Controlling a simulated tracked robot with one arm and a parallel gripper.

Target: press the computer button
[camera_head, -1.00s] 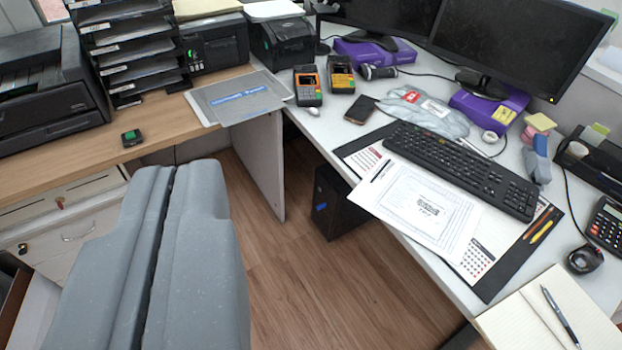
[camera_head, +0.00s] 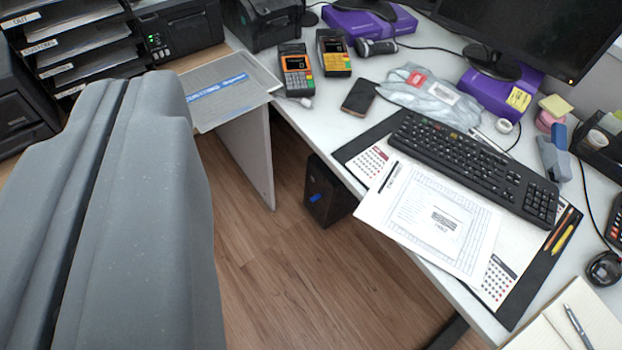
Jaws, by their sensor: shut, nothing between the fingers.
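The computer is a dark tower (camera_head: 338,205) on the floor under the white desk, partly hidden by the desk edge and papers. A small blue spot, which looks like its button (camera_head: 315,197), shows on its front face. My gripper (camera_head: 110,90) is two long grey fingers, shut against each other with a dark seam between, empty. It fills the left of the view, to the left of the tower and apart from it in the picture. It hides much of the wooden counter.
A grey desk side panel (camera_head: 245,150) stands left of the tower. Paper sheets (camera_head: 430,217) and a keyboard (camera_head: 470,165) lie on the desk above it. Wooden floor (camera_head: 290,280) is clear in front of the tower. Printers and card terminals (camera_head: 297,70) stand behind.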

